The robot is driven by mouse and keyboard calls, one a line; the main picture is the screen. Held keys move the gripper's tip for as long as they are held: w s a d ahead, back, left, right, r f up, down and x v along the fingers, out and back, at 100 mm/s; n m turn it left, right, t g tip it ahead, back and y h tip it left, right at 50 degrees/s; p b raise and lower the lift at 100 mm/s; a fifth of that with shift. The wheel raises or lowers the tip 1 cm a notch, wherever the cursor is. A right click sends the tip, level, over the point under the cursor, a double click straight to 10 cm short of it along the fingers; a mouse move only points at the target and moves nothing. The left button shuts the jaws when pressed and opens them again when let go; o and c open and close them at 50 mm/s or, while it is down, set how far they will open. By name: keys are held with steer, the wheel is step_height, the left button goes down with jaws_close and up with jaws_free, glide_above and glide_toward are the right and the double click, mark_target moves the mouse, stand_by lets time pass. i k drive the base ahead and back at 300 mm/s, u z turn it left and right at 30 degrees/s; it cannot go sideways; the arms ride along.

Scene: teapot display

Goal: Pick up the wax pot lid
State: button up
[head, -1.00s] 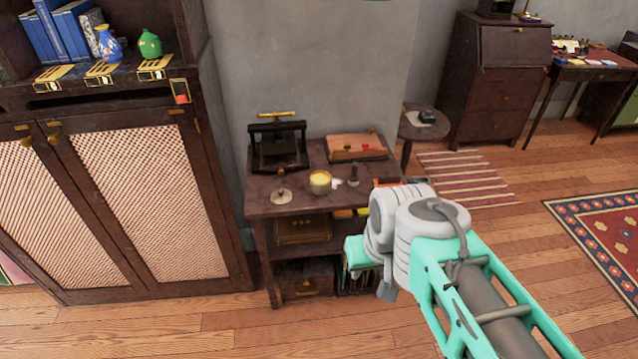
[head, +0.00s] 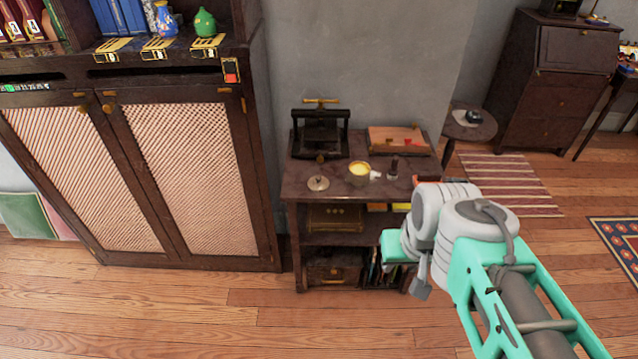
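The wax pot lid (head: 318,183) is a small pale disc with a knob. It lies on the top of a dark wooden side table (head: 300,190), near its front left. The wax pot (head: 359,174), with yellow wax inside and a pale handle, stands just right of the lid, apart from it. My arm reaches in from the lower right, and its wrist is in front of the table's right side. My gripper's fingers are hidden behind the wrist, so I cannot see whether they are open or shut. The lid is clear of my arm.
A black press (head: 319,135) stands behind the lid. A wooden box (head: 397,139) and a small dark stamp (head: 393,168) are to the right. A tall cabinet (head: 180,170) stands left of the table. Open wooden floor (head: 190,310) lies in front.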

mark_target(318, 182)
steer(key=u, duration=0.25)
steer(key=i, duration=0.7)
steer(key=u, duration=0.95)
steer(key=i, duration=0.8)
steer(key=u, duration=0.4)
